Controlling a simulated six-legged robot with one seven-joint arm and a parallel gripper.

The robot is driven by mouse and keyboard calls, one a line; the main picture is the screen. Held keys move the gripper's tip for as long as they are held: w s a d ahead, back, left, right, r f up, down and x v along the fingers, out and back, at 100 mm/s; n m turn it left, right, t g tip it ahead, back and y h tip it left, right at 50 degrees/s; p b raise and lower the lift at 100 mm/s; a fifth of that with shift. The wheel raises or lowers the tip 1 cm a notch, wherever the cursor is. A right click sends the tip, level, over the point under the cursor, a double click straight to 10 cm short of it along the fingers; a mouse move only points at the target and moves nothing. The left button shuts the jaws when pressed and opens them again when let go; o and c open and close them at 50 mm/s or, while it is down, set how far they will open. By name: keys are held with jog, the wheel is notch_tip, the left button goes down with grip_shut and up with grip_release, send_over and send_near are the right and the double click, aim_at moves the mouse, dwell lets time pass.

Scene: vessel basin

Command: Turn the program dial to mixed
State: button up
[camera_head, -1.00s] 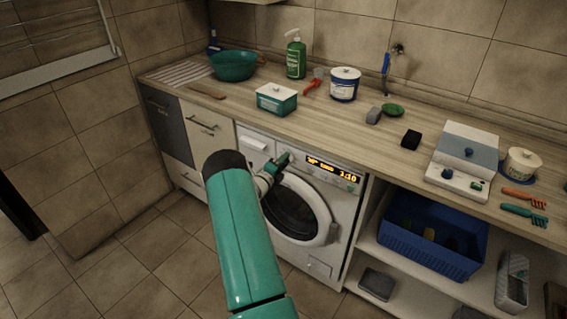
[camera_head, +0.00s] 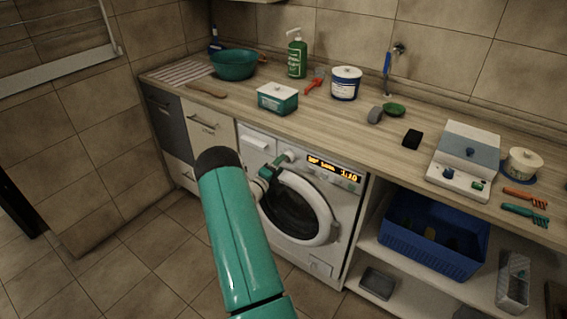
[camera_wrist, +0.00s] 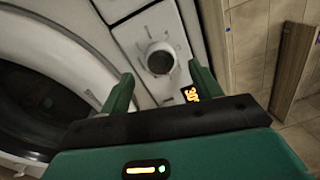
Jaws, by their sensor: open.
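The white washing machine (camera_head: 345,200) stands under the counter, with a round glass door at its front. Its program dial (camera_wrist: 160,60) is a pale round knob with a dark face, seen in the wrist view just beyond my fingertips. My gripper (camera_wrist: 160,85) is open, with one green finger on each side of the dial's near side; I cannot tell whether either touches it. In the head view my gripper (camera_head: 272,170) is small and partly hidden by my arm. An orange lit display (camera_head: 333,168) is on the panel; its program text is too small to read surely.
The door's raised rim (camera_wrist: 85,50) lies to the left of my gripper in the wrist view. The counter (camera_head: 330,115) overhangs the panel and holds a white-and-green box (camera_head: 277,99). A blue crate (camera_head: 430,235) sits on the open shelf at right.

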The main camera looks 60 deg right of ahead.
jog(key=w+a, duration=0.1)
jog(key=a, duration=0.9)
jog(key=shift+w+f, duration=0.3)
jog(key=shift+f, duration=0.05)
